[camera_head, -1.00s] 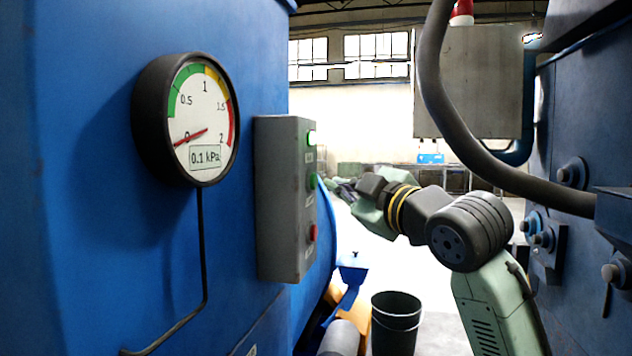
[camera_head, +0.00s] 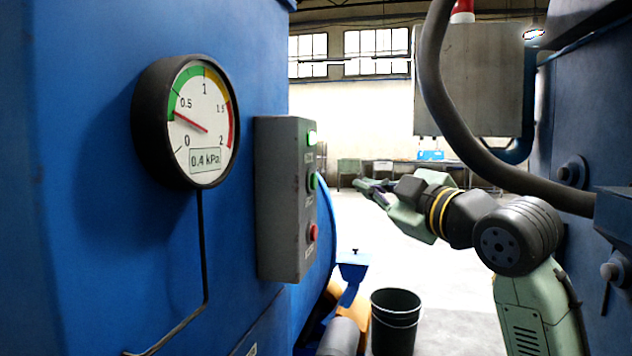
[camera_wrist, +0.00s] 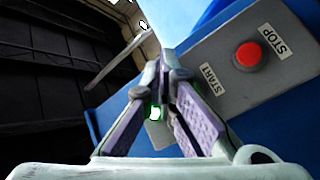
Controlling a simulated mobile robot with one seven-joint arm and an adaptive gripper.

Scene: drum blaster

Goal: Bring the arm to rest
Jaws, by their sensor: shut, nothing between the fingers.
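My gripper (camera_head: 362,185) is in the head view, right of the grey control box (camera_head: 280,200) and apart from it, pointing left. My arm is bent behind it. In the wrist view my gripper (camera_wrist: 165,72) has its fingertips together with nothing held. The control box has a lit lamp (camera_head: 312,138), a green button (camera_head: 312,181) and a red button (camera_head: 313,233). The wrist view shows the red button (camera_wrist: 248,55) by a STOP label and a START label (camera_wrist: 212,78). A green glow shows between the fingers.
A round gauge (camera_head: 203,125) on the blue machine (camera_head: 80,250) reads 0.4 kPa, needle in the green. A dark bucket (camera_head: 396,325) stands on the floor. A thick hose (camera_head: 450,130) and a blue wall with bolts (camera_head: 560,110) lie close at the right.

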